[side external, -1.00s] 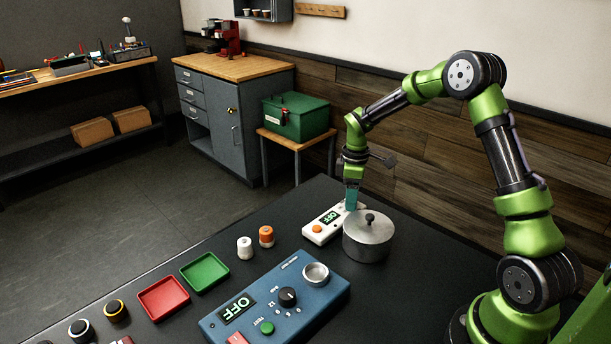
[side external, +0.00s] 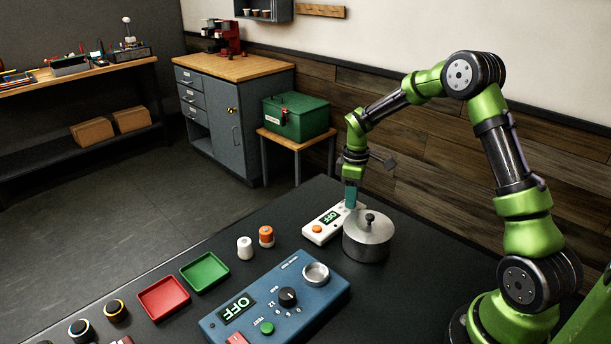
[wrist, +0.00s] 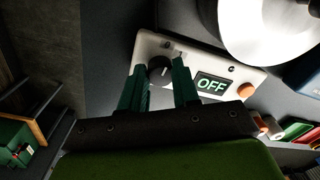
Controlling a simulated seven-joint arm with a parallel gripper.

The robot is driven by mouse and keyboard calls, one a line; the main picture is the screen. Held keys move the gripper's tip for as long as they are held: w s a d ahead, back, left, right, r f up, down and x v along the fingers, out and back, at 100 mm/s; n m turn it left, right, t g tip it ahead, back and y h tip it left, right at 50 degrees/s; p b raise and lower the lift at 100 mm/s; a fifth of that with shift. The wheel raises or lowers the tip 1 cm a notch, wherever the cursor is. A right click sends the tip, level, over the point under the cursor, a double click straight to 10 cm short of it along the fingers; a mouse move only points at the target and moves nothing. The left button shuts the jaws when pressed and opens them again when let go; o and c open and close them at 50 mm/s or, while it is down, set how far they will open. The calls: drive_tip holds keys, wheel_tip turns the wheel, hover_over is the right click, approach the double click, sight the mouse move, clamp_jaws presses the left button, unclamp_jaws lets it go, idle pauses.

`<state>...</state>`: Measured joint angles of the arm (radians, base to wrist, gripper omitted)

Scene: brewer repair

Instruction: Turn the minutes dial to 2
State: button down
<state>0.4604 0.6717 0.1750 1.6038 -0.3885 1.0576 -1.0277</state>
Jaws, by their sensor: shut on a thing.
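The white timer unit (side external: 314,238) lies on the dark table with an orange button and a display reading OFF. In the wrist view its white case (wrist: 205,61) shows the same OFF display and a black dial (wrist: 158,65) at its left end. I take this dial to be the minutes dial; no numbers on it are legible. My gripper (wrist: 159,70) has its two teal fingers on either side of the dial, shut on it. In the side view my gripper (side external: 350,199) points down at the unit's far end, and the dial is hidden there.
A lidded metal pot (side external: 367,240) stands close beside the timer unit. A blue control box (side external: 255,335) with an OFF display, a red tray (side external: 163,297), a green tray (side external: 205,271) and two small capped jars stand nearer.

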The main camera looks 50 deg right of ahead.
drive_tip(key=m, duration=0.7)
drive_tip(key=shift+s+a, duration=0.1)
drive_tip(key=m, duration=0.3)
drive_tip(key=shift+m, duration=2.3)
drive_tip(key=c, duration=0.8)
unclamp_jaws()
drive_tip(key=shift+r, duration=0.1)
drive_tip(key=r, duration=1.6)
drive_tip(key=shift+s+d+r, duration=0.2)
drive_tip(key=shift+r, duration=0.15)
drive_tip(key=shift+t, duration=0.3)
